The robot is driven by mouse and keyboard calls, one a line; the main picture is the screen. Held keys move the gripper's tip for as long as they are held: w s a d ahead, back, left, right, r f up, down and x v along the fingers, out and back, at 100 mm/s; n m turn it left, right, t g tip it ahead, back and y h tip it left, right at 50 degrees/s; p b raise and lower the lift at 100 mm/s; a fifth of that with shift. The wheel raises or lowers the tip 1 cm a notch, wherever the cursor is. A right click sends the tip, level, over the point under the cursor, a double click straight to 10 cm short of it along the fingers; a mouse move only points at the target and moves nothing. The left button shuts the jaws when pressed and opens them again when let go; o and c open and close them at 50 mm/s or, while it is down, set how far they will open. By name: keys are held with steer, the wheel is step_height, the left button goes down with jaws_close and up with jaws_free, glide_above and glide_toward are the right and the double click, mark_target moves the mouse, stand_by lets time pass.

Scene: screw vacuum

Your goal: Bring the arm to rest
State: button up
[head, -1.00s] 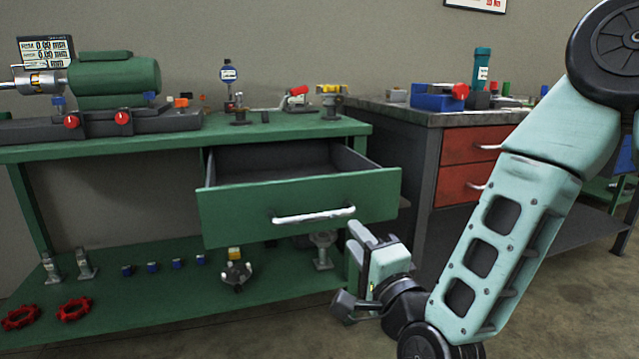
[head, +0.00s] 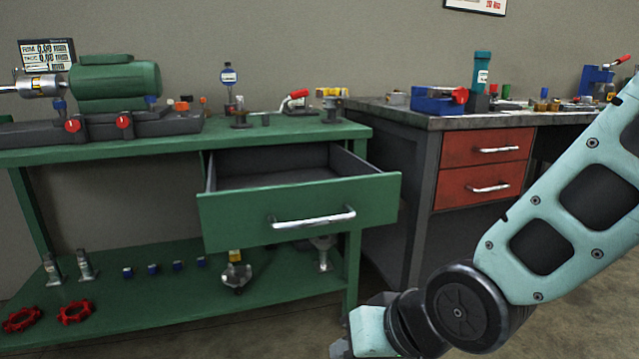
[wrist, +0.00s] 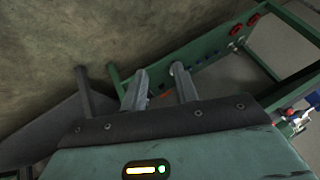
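My gripper (wrist: 159,84) shows in the wrist view with its two grey fingers apart and nothing between them. In the head view only its teal body (head: 368,332) shows at the bottom edge, low in front of the green bench (head: 290,138) and to the right of its lower shelf. Its fingertips are hidden or out of frame there. My teal arm comes in from the right edge of the head view. The green drawer (head: 240,218) of the bench stands open, apart from my arm.
A green-motored vacuum pump (head: 115,80) stands on the bench. The lower shelf (head: 160,310) holds red handwheels (head: 75,312) and several small parts. A grey-topped bench with red drawers (head: 485,165) stands at the right. Bare floor (head: 590,305) shows at lower right.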

steer(key=s+d+r+n+g+h, duration=0.3)
steer(key=s+d+n+g+h, duration=0.25)
steer(key=s+d, duration=0.55)
step_height(320, 180, up, 38)
steer(key=s+a+p, duration=0.1)
steer(key=p, duration=3.7)
steer(key=shift+a+f+y, duration=0.2)
steer(key=shift+a+y, duration=0.15)
steer(key=shift+a, duration=0.05)
